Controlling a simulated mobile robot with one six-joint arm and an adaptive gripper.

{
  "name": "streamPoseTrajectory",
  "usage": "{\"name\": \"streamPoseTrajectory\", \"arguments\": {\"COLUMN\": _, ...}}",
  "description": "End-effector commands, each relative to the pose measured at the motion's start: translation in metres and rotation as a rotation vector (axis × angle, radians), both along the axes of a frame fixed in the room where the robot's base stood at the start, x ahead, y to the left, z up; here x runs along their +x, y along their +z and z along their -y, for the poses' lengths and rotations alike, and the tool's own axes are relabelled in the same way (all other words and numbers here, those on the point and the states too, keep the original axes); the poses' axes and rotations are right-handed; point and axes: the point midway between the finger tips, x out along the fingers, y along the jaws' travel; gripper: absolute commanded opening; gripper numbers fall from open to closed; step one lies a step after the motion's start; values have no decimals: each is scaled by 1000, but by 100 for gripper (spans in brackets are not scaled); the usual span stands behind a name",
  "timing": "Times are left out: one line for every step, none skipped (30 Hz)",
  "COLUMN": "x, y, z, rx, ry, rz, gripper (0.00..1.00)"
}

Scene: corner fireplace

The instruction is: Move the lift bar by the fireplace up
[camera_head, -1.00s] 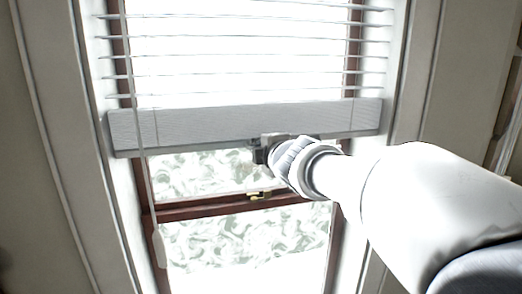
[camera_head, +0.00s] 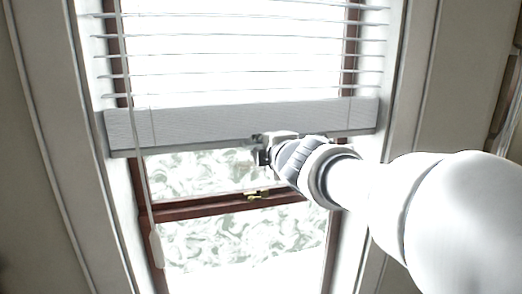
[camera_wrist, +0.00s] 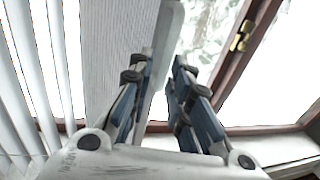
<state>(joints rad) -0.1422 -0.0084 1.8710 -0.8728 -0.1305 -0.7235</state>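The lift bar (camera_head: 220,124) is the wide pale grey bottom rail of a window blind, hanging level across the window in the head view. My gripper (camera_head: 262,150) is at its lower edge, right of the middle. In the wrist view the bar's ribbed face (camera_wrist: 112,40) is at left, and its pale lower edge runs between the fingers of my gripper (camera_wrist: 162,68). The left finger is close against the edge. A gap shows beside the right finger, so the gripper looks open around the edge. Contact is not clear.
White slats (camera_head: 240,58) hang above the bar. A thin wand (camera_head: 156,245) hangs at left. A brown window crossbar (camera_head: 205,208) with a brass catch (camera_head: 257,194) lies below. The pale window reveal stands close on both sides.

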Motion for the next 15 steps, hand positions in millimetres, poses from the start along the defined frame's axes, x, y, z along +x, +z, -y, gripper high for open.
{"name": "streamPoseTrajectory", "arguments": {"x": -14, "y": 5, "z": 4, "rx": -1, "ry": -1, "rz": 5, "gripper": 17}}
{"name": "streamPoseTrajectory", "arguments": {"x": -21, "y": 7, "z": 5, "rx": -1, "ry": -1, "rz": 6, "gripper": 17}}
{"name": "streamPoseTrajectory", "arguments": {"x": -30, "y": 9, "z": 8, "rx": -1, "ry": -1, "rz": 6, "gripper": 17}}
{"name": "streamPoseTrajectory", "arguments": {"x": -37, "y": 10, "z": 9, "rx": -1, "ry": -1, "rz": 5, "gripper": 17}}
{"name": "streamPoseTrajectory", "arguments": {"x": -41, "y": 11, "z": 11, "rx": -1, "ry": -1, "rz": 5, "gripper": 17}}
{"name": "streamPoseTrajectory", "arguments": {"x": -47, "y": 12, "z": 12, "rx": -1, "ry": -1, "rz": 4, "gripper": 17}}
{"name": "streamPoseTrajectory", "arguments": {"x": -51, "y": 13, "z": 13, "rx": -1, "ry": -2, "rz": 4, "gripper": 17}}
{"name": "streamPoseTrajectory", "arguments": {"x": -56, "y": 13, "z": 14, "rx": -1, "ry": -2, "rz": 4, "gripper": 17}}
{"name": "streamPoseTrajectory", "arguments": {"x": -60, "y": 14, "z": 15, "rx": -2, "ry": -2, "rz": 3, "gripper": 17}}
{"name": "streamPoseTrajectory", "arguments": {"x": -62, "y": 15, "z": 16, "rx": 0, "ry": -1, "rz": 3, "gripper": 17}}
{"name": "streamPoseTrajectory", "arguments": {"x": -65, "y": 16, "z": 17, "rx": 0, "ry": -1, "rz": 3, "gripper": 17}}
{"name": "streamPoseTrajectory", "arguments": {"x": -68, "y": 16, "z": 17, "rx": 0, "ry": -1, "rz": 3, "gripper": 17}}
{"name": "streamPoseTrajectory", "arguments": {"x": -70, "y": 16, "z": 18, "rx": 0, "ry": -1, "rz": 3, "gripper": 17}}
{"name": "streamPoseTrajectory", "arguments": {"x": -71, "y": 16, "z": 18, "rx": 0, "ry": -1, "rz": 2, "gripper": 17}}
{"name": "streamPoseTrajectory", "arguments": {"x": -73, "y": 17, "z": 19, "rx": 0, "ry": -1, "rz": 2, "gripper": 17}}
